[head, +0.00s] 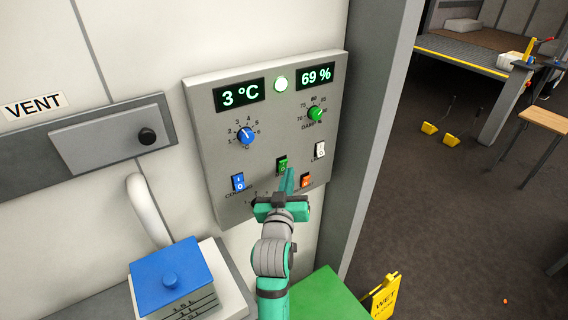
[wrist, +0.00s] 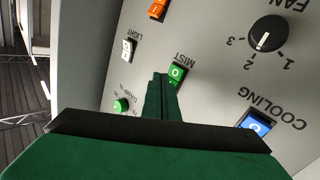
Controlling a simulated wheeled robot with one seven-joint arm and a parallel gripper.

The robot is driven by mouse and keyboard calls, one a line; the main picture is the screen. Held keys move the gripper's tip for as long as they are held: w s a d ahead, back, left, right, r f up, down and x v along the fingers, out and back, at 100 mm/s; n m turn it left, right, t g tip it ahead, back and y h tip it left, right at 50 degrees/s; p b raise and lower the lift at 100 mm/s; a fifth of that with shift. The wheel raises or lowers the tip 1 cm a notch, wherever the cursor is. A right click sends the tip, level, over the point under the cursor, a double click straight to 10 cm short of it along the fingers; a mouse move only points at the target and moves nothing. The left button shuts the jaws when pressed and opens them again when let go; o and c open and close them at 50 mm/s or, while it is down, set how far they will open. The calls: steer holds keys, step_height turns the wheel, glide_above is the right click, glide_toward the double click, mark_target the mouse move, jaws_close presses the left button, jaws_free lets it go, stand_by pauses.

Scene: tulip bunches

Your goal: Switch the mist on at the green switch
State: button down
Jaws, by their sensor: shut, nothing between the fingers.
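The green switch (head: 283,165) sits on the grey control panel (head: 212,179), below the displays. In the wrist view the green switch (wrist: 176,74), labelled MIST, appears upside down with a white "O" showing on its visible part. My gripper (head: 289,178) is shut and empty, its green fingers pointing at the panel. In the wrist view my fingertips (wrist: 161,78) overlap the switch's edge and hide part of it. I cannot tell whether they touch it.
Around the green switch are a blue COOLING switch (head: 238,182), a white LIGHT switch (head: 320,150), an orange switch (head: 306,181) and a blue knob (head: 246,135). A green dial (head: 316,114) sits higher. A blue-lidded container (head: 171,276) stands lower left.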

steer(key=shift+w+a+r, duration=0.15)
steer(key=shift+w+a, duration=0.05)
steer(key=shift+w, duration=0.1)
steer(key=shift+w+a+r, duration=0.1)
steer(key=shift+w+a, duration=0.15)
steer(key=shift+w, duration=0.05)
stand_by(0.9)
stand_by(0.3)
steer(key=shift+s+d+f, duration=0.25)
steer(key=shift+s+d, duration=0.2)
steer(key=shift+s, duration=0.15)
steer(key=shift+s+d+f, duration=0.3)
steer(key=shift+s+d, duration=0.15)
steer(key=shift+s, duration=0.2)
steer(key=shift+s+d+f, duration=0.35)
steer(key=shift+s+d, duration=0.15)
steer(key=shift+s, duration=0.1)
steer(key=shift+s+d+f, duration=0.3)
steer(key=shift+s+d, duration=0.15)
steer(key=shift+s, duration=0.2)
